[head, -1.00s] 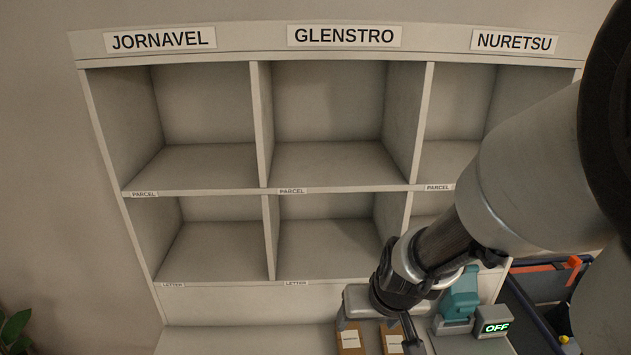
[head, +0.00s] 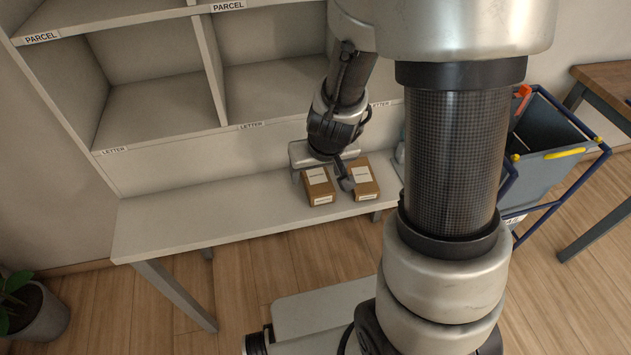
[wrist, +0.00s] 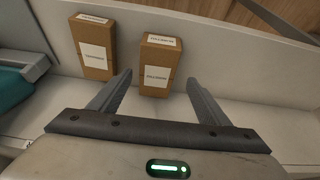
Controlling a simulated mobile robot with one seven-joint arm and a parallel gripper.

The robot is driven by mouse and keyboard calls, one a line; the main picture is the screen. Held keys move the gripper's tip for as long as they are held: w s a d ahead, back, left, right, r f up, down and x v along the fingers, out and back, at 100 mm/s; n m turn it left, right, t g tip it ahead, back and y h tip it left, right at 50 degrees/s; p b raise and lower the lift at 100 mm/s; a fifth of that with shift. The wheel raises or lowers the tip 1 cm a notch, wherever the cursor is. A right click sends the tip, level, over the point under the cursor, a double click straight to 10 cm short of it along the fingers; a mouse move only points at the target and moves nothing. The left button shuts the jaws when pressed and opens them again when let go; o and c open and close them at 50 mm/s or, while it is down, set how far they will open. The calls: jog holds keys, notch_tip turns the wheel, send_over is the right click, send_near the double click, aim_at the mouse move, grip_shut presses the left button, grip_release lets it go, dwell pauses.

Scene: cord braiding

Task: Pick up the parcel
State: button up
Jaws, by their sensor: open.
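Two brown cardboard parcels with white labels stand side by side on the bench: the left one (head: 318,187) and the right one (head: 364,186) in the head view. In the wrist view, the left parcel shows at centre (wrist: 158,65) and the right one at upper left (wrist: 94,48). The label print is too small to read surely. My gripper (head: 321,181) is open and empty above the bench at the left parcel. In the wrist view its fingertips (wrist: 159,78) point towards that parcel, one to each side of it in the picture. I cannot tell contact.
The shelf (head: 165,133) with labelled compartments stands behind the bench (head: 190,215); the visible compartments are empty. The bench is clear to the left. A teal device (wrist: 14,88) stands beside the right parcel. A blue-framed cart (head: 550,150) is at right.

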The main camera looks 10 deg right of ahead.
aim_at(317, 176)
jog(key=x, duration=0.1)
jog(key=b+x, duration=0.1)
jog(key=x, duration=0.1)
jog(key=b+x, duration=0.1)
jog(key=shift+w+d+f, duration=0.2)
jog(key=shift+d, duration=0.1)
jog(key=shift+w+f+b, duration=0.25)
jog(key=shift+f+b, duration=0.05)
jog(key=shift+r, duration=0.1)
jog(key=shift+c, duration=0.4)
jog(key=c, duration=1.1)
